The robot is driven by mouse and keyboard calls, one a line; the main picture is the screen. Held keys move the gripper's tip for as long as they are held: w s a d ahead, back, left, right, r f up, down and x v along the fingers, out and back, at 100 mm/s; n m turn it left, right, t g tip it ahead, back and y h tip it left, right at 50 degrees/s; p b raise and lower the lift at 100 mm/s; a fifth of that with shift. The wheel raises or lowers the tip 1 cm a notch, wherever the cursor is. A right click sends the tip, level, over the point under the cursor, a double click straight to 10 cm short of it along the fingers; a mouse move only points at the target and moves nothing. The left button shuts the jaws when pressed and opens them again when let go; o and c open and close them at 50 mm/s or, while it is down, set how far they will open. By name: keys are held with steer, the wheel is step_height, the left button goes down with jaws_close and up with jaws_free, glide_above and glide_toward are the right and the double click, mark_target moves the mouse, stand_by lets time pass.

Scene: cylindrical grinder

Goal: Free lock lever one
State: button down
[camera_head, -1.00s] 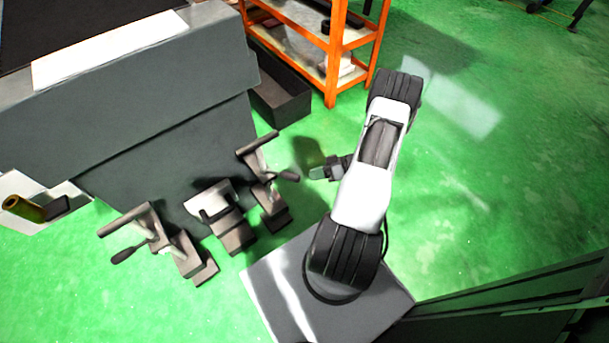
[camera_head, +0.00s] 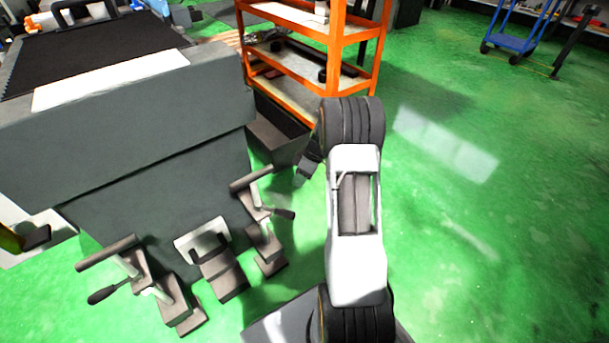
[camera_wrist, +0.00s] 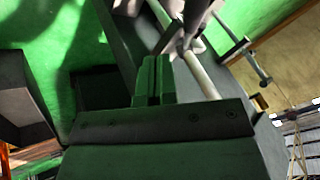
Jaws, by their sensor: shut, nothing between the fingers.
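Two clamp-like lock mechanisms stand on the green floor side in the head view, by the grey machine's lower face. The right one has a dark lever (camera_head: 283,214), the left one a dark lever (camera_head: 102,296); which is lever one I cannot tell. Between them is a block with a dark loop handle (camera_head: 207,249). My gripper (camera_head: 301,178) is above and right of the right lever, partly hidden by my arm, apart from it. In the wrist view my gripper (camera_wrist: 153,72) is shut and empty, with a pale rod (camera_wrist: 195,70) and blurred metal parts just beyond its tips.
The grey machine (camera_head: 120,130) fills the left. A dark bin (camera_head: 277,135) stands at its right end, beside an orange shelf rack (camera_head: 335,55). A blue trolley (camera_head: 522,30) is far back right. The green floor at right is clear.

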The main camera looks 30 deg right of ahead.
mark_target(276, 211)
steer(key=s+a+f+b, duration=0.2)
steer(key=a+f, duration=0.2)
steer(key=a, duration=0.1)
steer(key=shift+s+f, duration=0.25)
steer(key=shift+f, duration=0.15)
steer(key=shift+a, duration=0.1)
